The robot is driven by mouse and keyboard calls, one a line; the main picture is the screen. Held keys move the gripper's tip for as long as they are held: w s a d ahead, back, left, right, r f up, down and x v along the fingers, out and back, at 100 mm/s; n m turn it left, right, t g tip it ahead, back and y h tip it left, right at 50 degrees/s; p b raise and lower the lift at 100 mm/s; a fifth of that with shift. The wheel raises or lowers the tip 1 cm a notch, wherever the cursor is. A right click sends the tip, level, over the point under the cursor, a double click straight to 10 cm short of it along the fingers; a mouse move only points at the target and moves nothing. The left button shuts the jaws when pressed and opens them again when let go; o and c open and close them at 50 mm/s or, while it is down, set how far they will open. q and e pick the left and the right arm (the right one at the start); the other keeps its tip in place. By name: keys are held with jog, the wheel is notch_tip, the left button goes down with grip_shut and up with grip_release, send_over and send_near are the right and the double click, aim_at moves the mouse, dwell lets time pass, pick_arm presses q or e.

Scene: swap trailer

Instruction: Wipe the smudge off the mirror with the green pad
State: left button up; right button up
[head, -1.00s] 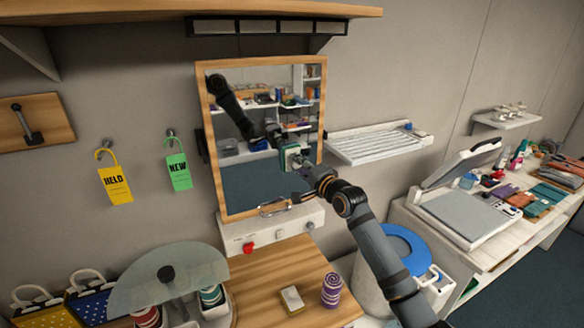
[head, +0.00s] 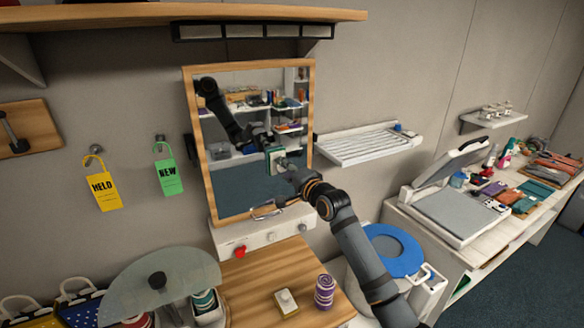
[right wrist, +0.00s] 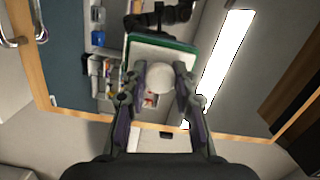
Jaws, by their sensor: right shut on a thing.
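The mirror (head: 235,185) hangs on the wall in a wooden frame and reflects my arm and some shelves. My right gripper (head: 287,171) is in front of its right half. It is shut on the round white knob of the green pad (head: 274,159). In the right wrist view, my right gripper (right wrist: 160,78) has a finger on each side of the knob, and the green pad (right wrist: 190,47) shows a green edge around a white back. I cannot tell whether the pad touches the glass. I make out no smudge; the pad may hide it. My left gripper is out of view.
A white ledge with a red knob (head: 240,252) and a metal handle (head: 265,210) are below the mirror. A wooden top (head: 255,277) holds a small knobbed block (head: 286,302) and a purple roll (head: 324,291). A slatted white shelf (head: 365,146) is right of the mirror.

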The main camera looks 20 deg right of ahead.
jog(key=shift+s+a, duration=0.15)
jog(key=shift+a, duration=4.15)
jog(key=shift+d+f, duration=0.1)
jog(key=s, duration=0.6)
jog(key=shift+d, duration=0.15)
jog(key=shift+w, duration=0.1)
